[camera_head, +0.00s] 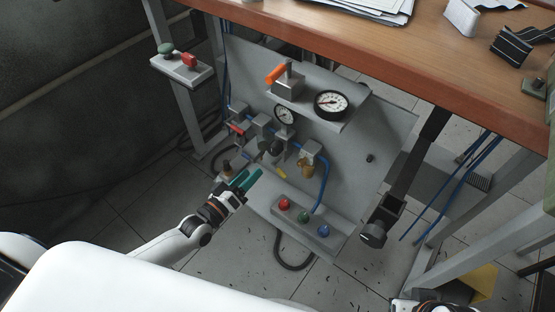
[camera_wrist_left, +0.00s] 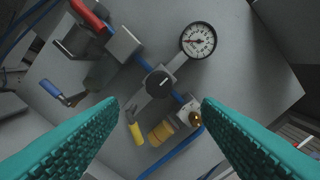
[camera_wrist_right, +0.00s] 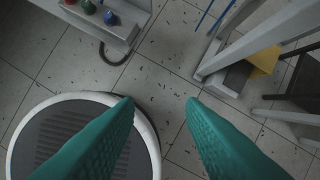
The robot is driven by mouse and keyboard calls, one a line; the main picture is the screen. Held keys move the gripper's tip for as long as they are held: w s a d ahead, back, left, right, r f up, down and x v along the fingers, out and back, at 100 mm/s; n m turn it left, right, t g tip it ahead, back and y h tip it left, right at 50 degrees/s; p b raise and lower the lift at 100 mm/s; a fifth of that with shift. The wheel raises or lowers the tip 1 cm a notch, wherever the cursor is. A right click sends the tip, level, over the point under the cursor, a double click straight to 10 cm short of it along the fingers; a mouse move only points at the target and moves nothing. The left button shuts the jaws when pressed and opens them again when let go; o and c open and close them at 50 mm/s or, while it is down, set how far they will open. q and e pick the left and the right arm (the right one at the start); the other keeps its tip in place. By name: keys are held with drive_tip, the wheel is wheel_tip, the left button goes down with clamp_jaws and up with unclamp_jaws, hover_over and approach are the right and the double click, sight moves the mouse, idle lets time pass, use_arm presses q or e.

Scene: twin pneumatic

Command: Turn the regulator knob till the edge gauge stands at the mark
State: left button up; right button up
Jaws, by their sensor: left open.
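The regulator knob is a round black knob (camera_wrist_left: 159,84) with a white line, on a grey block of the panel; it shows small in the head view (camera_head: 276,147). A white-faced gauge (camera_head: 331,103) stands at the front edge of the upper shelf, and a smaller gauge (camera_head: 284,115) sits above the knob, also in the left wrist view (camera_wrist_left: 198,40). The mark is too small to make out. My left gripper (camera_head: 252,177) is open and empty, its teal fingers pointing at the knob but apart from it. My right gripper (camera_wrist_right: 160,102) is open and empty above the floor.
An orange-handled valve (camera_head: 279,74) stands on the shelf. A brass part (camera_head: 305,166), a yellow handle (camera_wrist_left: 136,133) and blue tubes lie near the knob. A button box (camera_head: 304,220) with red, green and blue buttons is below. The wooden table edge (camera_head: 400,75) overhangs the panel.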

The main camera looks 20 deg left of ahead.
sight(272, 152)
use_arm(q)
drive_tip(key=b+x, duration=0.2)
drive_tip(key=x, duration=0.8)
drive_tip(key=shift+w+f, duration=0.15)
drive_tip(key=shift+w+d, duration=0.25)
drive_tip(key=shift+w, duration=0.35)
use_arm(e)
drive_tip(key=w+a+r+t+y, duration=0.1)
drive_tip(key=w+a+r+t, duration=0.1)
drive_tip(key=w+t, duration=0.3)
drive_tip(key=w, duration=0.3)
drive_tip(key=shift+a, duration=0.35)
use_arm(q)
drive_tip(key=shift+c, duration=0.2)
drive_tip(key=c, duration=1)
drive_tip(key=shift+o, duration=0.2)
